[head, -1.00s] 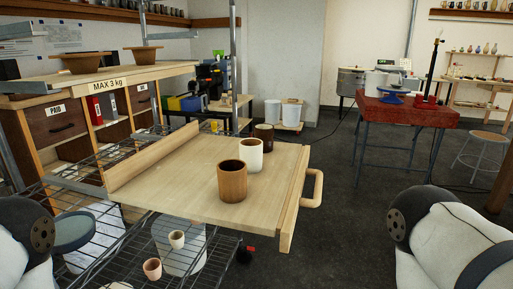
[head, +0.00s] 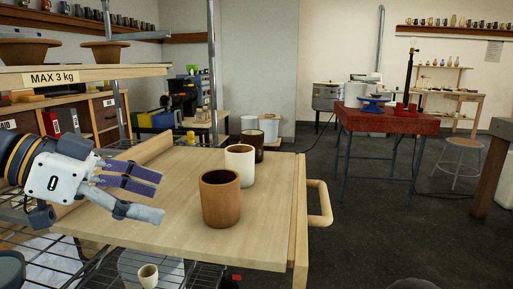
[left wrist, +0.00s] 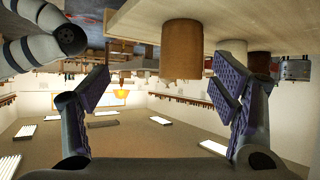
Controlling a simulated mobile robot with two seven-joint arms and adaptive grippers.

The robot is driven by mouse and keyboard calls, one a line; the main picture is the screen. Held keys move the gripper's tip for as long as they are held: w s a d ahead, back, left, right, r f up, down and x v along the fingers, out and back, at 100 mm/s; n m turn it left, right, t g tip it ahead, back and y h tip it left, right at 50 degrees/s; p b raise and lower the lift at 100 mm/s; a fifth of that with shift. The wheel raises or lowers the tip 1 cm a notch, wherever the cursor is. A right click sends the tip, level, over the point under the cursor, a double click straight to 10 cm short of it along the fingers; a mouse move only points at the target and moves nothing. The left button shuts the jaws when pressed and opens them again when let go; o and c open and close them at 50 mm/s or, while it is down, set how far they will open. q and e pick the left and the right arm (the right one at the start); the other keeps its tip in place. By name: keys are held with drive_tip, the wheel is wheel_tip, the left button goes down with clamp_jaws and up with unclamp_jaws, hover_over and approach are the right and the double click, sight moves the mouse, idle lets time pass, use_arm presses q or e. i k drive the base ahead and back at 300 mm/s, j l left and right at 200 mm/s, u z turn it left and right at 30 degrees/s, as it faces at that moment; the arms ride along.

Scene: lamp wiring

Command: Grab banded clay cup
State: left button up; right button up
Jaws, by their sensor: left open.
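A brown clay cup (head: 220,200) stands upright at the front of the wooden board; I cannot make out clear bands on it. A white cup (head: 239,165) stands just behind it, and a dark brown cup (head: 257,143) farther back. My left gripper (head: 155,195) is open and empty, left of the brown cup and apart from it. In the left wrist view, the brown cup (left wrist: 181,50) shows upside down beyond the open fingers, between them in the picture. The white cup (left wrist: 231,47) and dark cup (left wrist: 258,62) show to its right. My right gripper is out of view.
The board (head: 170,195) has a raised left edge and a handle (head: 319,203) at right. A shelf marked MAX 3 kg (head: 60,78) holds bowls at upper left. The board left of the cups is clear.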

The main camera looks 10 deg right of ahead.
sight(255, 138)
drive_tip(key=i+l, duration=0.15)
drive_tip(key=i, duration=0.2)
drive_tip(key=i+l, duration=0.2)
drive_tip(key=i, duration=0.15)
drive_tip(key=i+l, duration=0.15)
drive_tip(key=i, duration=0.2)
